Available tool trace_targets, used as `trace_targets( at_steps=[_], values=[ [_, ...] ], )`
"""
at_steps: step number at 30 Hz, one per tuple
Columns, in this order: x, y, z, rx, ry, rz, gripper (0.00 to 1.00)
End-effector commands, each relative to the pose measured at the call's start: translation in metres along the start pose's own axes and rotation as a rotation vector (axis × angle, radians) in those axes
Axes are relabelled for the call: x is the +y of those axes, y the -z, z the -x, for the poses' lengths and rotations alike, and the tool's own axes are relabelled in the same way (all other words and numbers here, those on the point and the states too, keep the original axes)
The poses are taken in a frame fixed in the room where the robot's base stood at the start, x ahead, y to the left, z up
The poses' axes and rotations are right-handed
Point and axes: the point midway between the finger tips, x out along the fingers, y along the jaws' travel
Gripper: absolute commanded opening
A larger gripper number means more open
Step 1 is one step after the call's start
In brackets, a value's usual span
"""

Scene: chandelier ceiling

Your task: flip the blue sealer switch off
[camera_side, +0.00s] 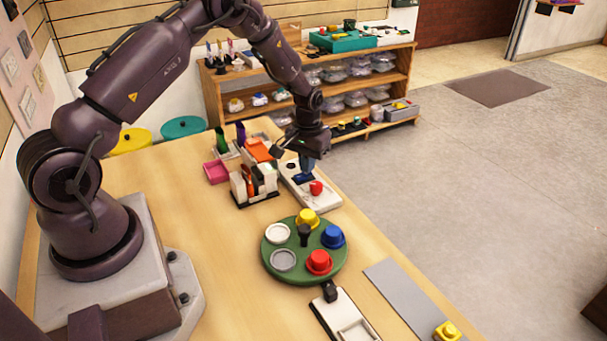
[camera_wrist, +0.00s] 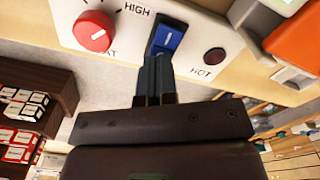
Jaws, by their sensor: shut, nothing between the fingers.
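The sealer (camera_side: 317,199) is a pale flat unit on the table, with a red knob (camera_side: 316,187) on top. In the wrist view, the sealer panel (camera_wrist: 212,35) shows the red knob (camera_wrist: 93,31) at left, marked HIGH and HEAT. The blue switch (camera_wrist: 168,38) is a rocker in a dark slot, with a white line on it. A dark round spot marked HOT (camera_wrist: 214,55) is at right. My gripper (camera_wrist: 158,60) is shut and empty, its fingertips at the lower end of the blue switch. I cannot tell if they touch. In the side view, my gripper (camera_side: 307,170) hides part of the switch.
A green turntable (camera_side: 277,246) with coloured pots stands in front of the sealer. An organizer (camera_side: 253,184) and a pink tray (camera_side: 216,171) are to its left. A grey strip (camera_side: 400,290) lies at the table's right edge.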

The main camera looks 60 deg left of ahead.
Motion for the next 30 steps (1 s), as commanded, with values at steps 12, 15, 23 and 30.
trace_targets(
  at_steps=[12,15,23,30],
  values=[
    [0.000,0.000,-0.006,-0.001,0.000,0.000,0.00],
    [0.000,0.000,-0.007,0.000,0.000,0.000,0.00],
    [0.000,0.000,0.009,0.002,0.000,0.000,0.00],
    [0.000,0.000,0.028,0.002,0.000,0.000,0.00]
  ],
)
